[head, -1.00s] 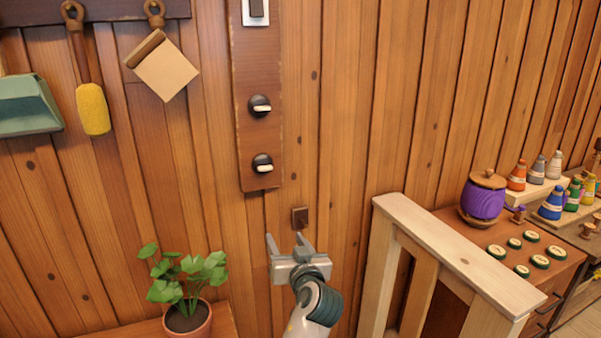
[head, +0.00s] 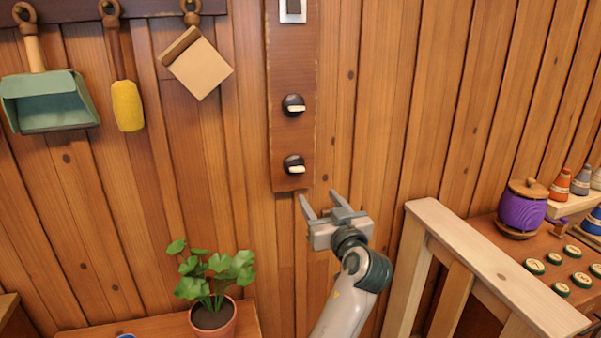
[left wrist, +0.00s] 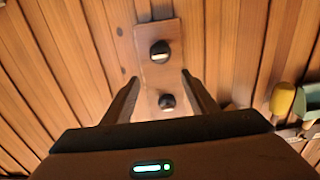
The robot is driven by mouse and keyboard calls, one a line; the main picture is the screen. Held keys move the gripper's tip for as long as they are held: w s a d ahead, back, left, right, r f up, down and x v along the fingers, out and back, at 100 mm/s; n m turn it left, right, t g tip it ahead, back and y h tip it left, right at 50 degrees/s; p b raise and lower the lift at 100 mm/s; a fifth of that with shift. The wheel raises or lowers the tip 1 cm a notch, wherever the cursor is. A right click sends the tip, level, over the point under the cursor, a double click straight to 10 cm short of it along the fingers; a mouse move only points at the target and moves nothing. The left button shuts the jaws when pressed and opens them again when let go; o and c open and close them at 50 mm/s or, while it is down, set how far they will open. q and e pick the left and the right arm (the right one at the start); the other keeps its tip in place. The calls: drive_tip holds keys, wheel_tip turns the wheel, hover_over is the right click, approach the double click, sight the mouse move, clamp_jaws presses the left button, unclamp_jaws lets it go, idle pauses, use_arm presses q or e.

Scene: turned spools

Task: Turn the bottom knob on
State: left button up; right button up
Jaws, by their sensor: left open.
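The bottom knob (head: 294,165) is a round black knob with a cream bar lying about level, low on a dark wooden board (head: 291,133) on the wall. A like knob (head: 293,105) sits above it. My left gripper (head: 320,197) is open and empty, below and slightly right of the bottom knob. In the left wrist view, which is upside down, the bottom knob (left wrist: 160,50) lies ahead between the lines of the open fingers (left wrist: 160,77), and the upper knob (left wrist: 166,101) shows nearer the palm. No touch is visible. My right gripper is out of view.
A switch (head: 292,10) tops the board. A dustpan (head: 47,100), a yellow brush (head: 127,105) and a tan scraper (head: 200,69) hang at left. A potted plant (head: 212,316) stands below, and a pale wooden frame (head: 480,255) is at right. The wall around the knobs is clear.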

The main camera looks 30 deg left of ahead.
sight(298, 170)
use_arm(q)
drive_tip(key=p+x, duration=0.5)
drive_tip(key=x, duration=1.1)
drive_tip(key=shift+w+a+p, duration=0.15)
drive_tip(key=shift+a+p, duration=0.1)
drive_tip(key=shift+p, duration=0.15)
drive_tip(key=c, duration=1.1)
